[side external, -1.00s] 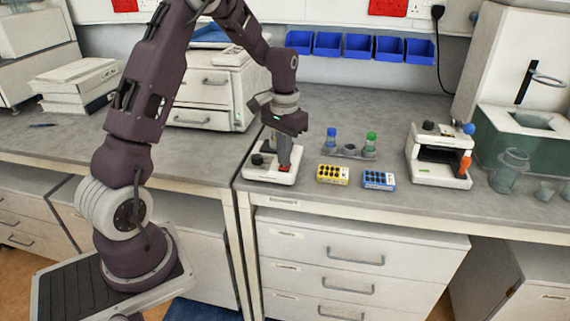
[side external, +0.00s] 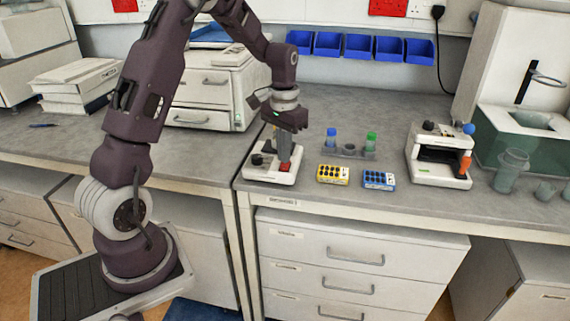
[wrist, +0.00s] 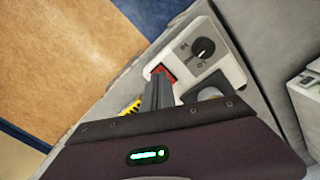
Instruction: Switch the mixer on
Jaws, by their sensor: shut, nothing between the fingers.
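The mixer (side external: 258,174) is a low white unit near the front edge of the bench. It has a black knob (side external: 257,160) at its left and a red rocker switch (side external: 285,168) at its right front. My gripper (side external: 284,160) is shut and empty, pointing down with its tips just above or at the switch; I cannot tell whether they touch. In the wrist view the shut fingers (wrist: 157,82) reach the red switch (wrist: 164,70) and partly hide it. The switch's position is unclear.
A yellow block (side external: 333,175) and a blue block (side external: 379,180) with dark wells lie to the right. A white device (side external: 440,155) stands farther right.

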